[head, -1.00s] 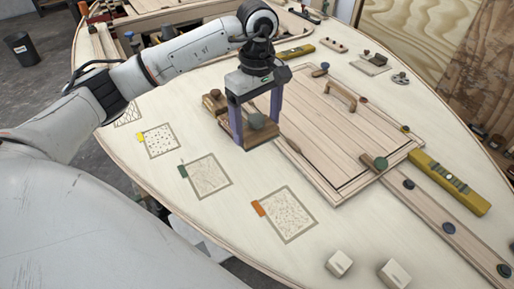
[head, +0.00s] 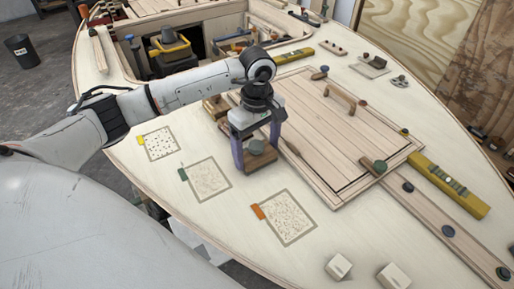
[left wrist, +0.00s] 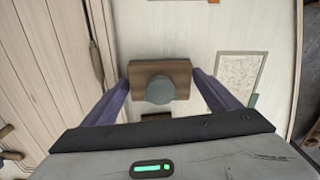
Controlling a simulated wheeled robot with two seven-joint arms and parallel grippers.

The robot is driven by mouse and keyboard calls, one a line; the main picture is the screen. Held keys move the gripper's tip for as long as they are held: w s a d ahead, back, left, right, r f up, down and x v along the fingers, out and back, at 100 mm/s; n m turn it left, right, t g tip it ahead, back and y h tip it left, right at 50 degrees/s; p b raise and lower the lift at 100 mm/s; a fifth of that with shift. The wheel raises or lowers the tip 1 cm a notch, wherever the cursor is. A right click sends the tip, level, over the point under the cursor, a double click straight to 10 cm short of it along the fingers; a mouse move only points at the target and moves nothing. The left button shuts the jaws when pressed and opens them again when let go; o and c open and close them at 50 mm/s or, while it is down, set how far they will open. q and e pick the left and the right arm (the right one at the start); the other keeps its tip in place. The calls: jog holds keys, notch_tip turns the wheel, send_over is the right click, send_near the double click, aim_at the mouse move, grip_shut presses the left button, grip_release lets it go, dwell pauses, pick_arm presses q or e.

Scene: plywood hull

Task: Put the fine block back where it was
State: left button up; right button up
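My left gripper (head: 256,147) is shut on a wooden block (head: 262,165) with a round grey-green knob, over the pale deck left of the planked panel. In the left wrist view the block (left wrist: 160,68) sits between the two purple fingers, one at each side. I cannot tell whether it touches the deck or which grit it is. Three outlined speckled patches lie on the deck: one with a yellow tab (head: 161,144), one with a green tab (head: 209,179) and one with an orange tab (head: 288,218). Another wooden block (head: 214,108) lies behind the gripper, partly hidden.
The planked panel (head: 340,125) with a handle and knobs lies right of the gripper. A yellow level (head: 448,184) and a long plank (head: 430,215) are at the right. Two pale small blocks (head: 339,267) (head: 393,276) stand at the front. Deck around the patches is clear.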

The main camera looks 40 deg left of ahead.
aim_at(257, 145)
pick_arm(q)
jog(key=shift+o, duration=1.4)
notch_tip(257, 145, up, 12)
jog(key=shift+r+b, duration=0.2)
jog(key=shift+b, duration=0.2)
jog(key=shift+f, duration=0.1)
